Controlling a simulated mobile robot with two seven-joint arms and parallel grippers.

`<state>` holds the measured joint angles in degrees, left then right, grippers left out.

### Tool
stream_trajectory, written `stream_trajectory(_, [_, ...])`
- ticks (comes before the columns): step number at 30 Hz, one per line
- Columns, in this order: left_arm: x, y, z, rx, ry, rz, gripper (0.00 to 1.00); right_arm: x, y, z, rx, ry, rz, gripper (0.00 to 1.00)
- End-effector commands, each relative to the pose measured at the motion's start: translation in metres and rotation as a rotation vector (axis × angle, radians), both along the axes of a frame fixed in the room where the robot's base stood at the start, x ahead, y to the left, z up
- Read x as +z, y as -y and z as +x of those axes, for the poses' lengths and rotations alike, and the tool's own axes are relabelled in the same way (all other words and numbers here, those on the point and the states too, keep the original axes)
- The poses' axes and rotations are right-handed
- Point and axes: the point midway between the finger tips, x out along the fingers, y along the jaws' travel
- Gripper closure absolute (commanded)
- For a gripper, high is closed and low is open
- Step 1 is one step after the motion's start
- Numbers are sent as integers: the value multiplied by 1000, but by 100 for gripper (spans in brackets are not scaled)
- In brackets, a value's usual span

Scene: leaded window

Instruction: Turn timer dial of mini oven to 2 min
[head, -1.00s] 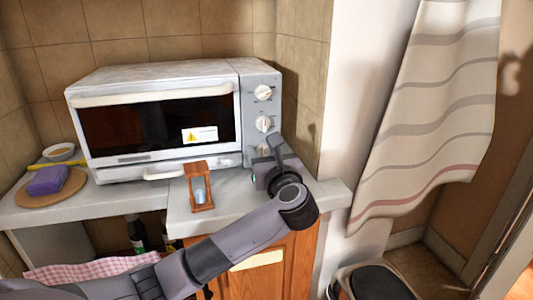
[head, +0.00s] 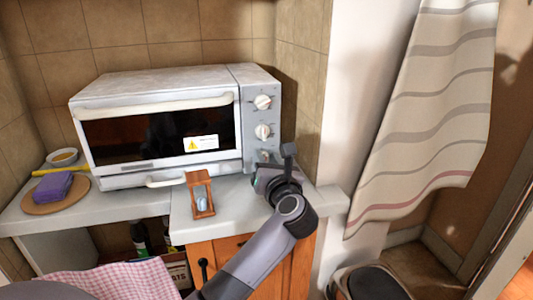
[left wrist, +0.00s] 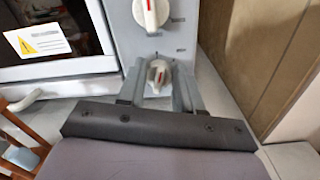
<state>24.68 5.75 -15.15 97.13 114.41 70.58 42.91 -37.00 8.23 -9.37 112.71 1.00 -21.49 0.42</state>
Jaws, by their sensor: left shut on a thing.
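The mini oven (head: 155,88) is silver-white and stands on the counter, its door shut. Its right panel has a column of white dials: a top dial (head: 263,102), a middle dial (head: 263,131) and a lowest dial. My left gripper (head: 268,163) is at the lowest dial and mostly hides it in the head view. In the left wrist view the lowest dial (left wrist: 158,73), with a red mark, sits between the fingers of the left gripper (left wrist: 160,88), which is shut on it. The dial above it (left wrist: 152,12) also shows there. My right gripper is not in view.
A wooden hourglass (head: 200,195) stands on the counter (head: 235,205) in front of the oven, left of my gripper. A purple sponge (head: 53,187) and a small bowl (head: 62,157) are at the left. A tiled wall (head: 300,85) is close to the right.

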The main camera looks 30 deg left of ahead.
Motion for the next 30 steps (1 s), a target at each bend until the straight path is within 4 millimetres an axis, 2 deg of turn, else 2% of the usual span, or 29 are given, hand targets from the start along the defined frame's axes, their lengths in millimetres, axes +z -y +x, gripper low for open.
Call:
stream_trajectory(1, [2,1,0,2,-35,19,96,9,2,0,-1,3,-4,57])
stream_trajectory(15, [1,3,2,-1,-348,288,96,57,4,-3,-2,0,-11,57])
stream_trajectory(21, [-1,4,3,-2,-436,366,96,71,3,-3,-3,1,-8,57])
stream_trajectory(30, [-4,4,4,-2,-502,423,96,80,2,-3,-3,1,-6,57])
